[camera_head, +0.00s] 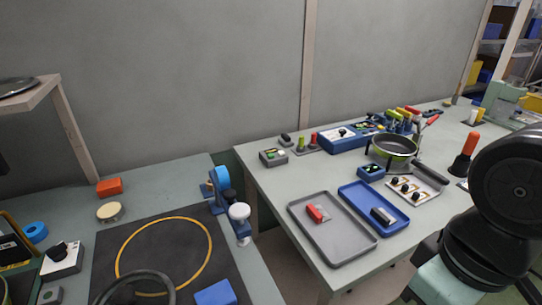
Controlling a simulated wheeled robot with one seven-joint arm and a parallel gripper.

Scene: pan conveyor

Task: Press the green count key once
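Several small devices with green parts stand on the right-hand table, and I cannot tell which part is the green count key. A grey box (273,158) with small coloured buttons, one looking green, stands near the table's back left. A long blue panel (345,138) with a dark knob and some green lies behind the pan. My gripper is not in view; only dark and teal parts of my arm show at the lower right.
A pan (395,147) stands on the right table (265,185). A grey tray (345,253) holds a red item, and a blue tray (356,206) a dark one. A white panel (428,190) has several knobs. A gap separates the left table, with its yellow-ringed dark mat (205,225).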

